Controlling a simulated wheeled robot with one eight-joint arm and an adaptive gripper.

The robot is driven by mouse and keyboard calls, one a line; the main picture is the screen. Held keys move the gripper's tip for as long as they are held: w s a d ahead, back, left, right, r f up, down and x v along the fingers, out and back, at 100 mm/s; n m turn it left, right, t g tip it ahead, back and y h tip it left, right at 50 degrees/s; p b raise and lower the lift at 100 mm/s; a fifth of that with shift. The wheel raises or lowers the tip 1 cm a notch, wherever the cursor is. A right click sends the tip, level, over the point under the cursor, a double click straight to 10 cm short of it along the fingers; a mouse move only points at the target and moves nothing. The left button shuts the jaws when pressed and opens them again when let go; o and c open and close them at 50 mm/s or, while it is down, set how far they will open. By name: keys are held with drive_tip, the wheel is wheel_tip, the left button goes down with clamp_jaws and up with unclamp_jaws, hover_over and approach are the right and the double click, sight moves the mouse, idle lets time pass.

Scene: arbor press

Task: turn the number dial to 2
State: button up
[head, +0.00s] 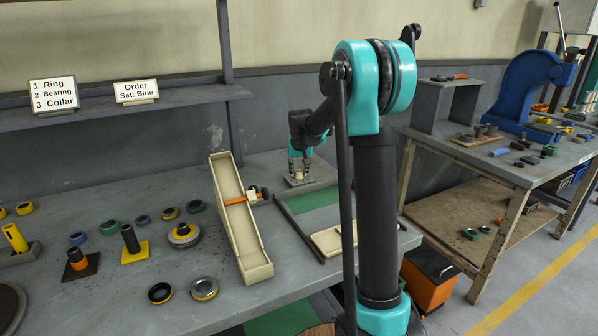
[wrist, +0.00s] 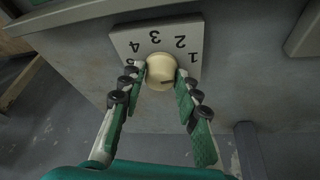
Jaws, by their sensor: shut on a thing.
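The number dial has a cream knob (wrist: 161,68) on a grey plate (wrist: 128,40) marked 1 to 5, seen upside down in the wrist view. A small dark mark shows on the knob's side nearer my gripper; which number the dial is set to I cannot tell. My gripper (wrist: 161,78) has one finger on each side of the knob and is shut on it. In the head view my gripper (head: 300,163) is over the dial plate (head: 298,181) at the back of the bench, and the knob is small there.
A cream sloped chute (head: 232,215) stands left of the dial, with an orange-handled tool (head: 237,200) across it. Several rings and posts lie on the bench's left part. Cards (head: 53,93) stand on the shelf (head: 120,108). A blue press (head: 528,90) stands on the right bench.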

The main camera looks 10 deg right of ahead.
drive_tip(key=shift+n, duration=0.3)
drive_tip(key=n+y, duration=0.1)
drive_tip(key=n, duration=0.1)
drive_tip(key=shift+d+n, duration=0.15)
drive_tip(key=shift+n, duration=0.25)
drive_tip(key=shift+n+g+y, duration=0.4)
drive_tip(key=shift+n+y, duration=0.6)
drive_tip(key=shift+n, duration=1.1)
drive_tip(key=o, duration=1.2)
drive_tip(key=shift+c, duration=0.2)
drive_tip(key=v, duration=1.2)
